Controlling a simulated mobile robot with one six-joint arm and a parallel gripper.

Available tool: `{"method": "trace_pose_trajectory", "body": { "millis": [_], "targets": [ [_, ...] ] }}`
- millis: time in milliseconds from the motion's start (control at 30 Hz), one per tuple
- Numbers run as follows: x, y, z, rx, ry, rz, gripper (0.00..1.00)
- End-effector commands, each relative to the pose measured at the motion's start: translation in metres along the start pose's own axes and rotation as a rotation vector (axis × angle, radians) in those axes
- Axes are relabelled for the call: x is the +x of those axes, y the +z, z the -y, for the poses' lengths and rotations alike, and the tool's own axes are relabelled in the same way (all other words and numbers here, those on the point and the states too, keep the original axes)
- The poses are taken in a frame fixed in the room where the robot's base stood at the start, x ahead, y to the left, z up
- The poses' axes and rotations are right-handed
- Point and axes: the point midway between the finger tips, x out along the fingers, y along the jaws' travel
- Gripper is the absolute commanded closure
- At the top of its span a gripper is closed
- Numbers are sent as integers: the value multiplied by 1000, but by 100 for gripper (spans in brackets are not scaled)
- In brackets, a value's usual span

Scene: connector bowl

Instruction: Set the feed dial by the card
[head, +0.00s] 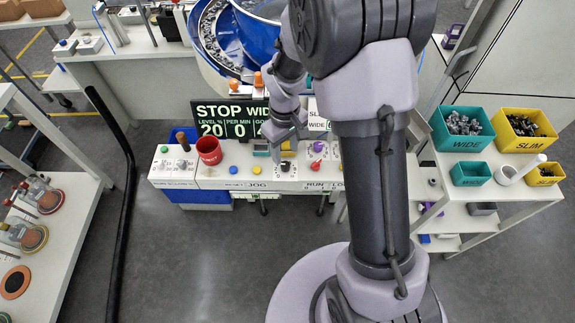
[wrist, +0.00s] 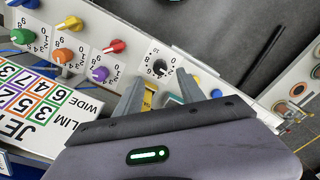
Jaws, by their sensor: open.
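A black dial (wrist: 160,69) with a numbered ring sits on the white control panel. In the wrist view it lies just beyond and between my fingertips; I cannot tell its exact setting. It also shows in the head view (head: 285,167), below my gripper (head: 286,148). My gripper (wrist: 160,80) is open, with nothing between its fingers. A card (wrist: 42,105) with SLIM and WIDE labels and coloured number boxes shows upside down at the left of the wrist view. In the head view the card (head: 317,124) is partly hidden by my arm. The display (head: 228,121) reads STOP, WIDE, 20, 0.
Other knobs stand near the black dial: red (wrist: 115,46), purple (wrist: 99,74), orange (wrist: 62,56) and green (wrist: 21,36). A red cup (head: 209,151) stands on the panel. A blue bowl (head: 228,35) is behind. WIDE (head: 463,142) and SLIM (head: 527,144) bins stand right.

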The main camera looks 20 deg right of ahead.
Motion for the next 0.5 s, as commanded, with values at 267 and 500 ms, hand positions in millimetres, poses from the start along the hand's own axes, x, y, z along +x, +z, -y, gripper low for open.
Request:
{"method": "trace_pose_trajectory", "body": {
  "millis": [267,500],
  "targets": [
    [54,0,0,1,0,1,54],
    [61,0,0,2,0,0,54]
  ]
}}
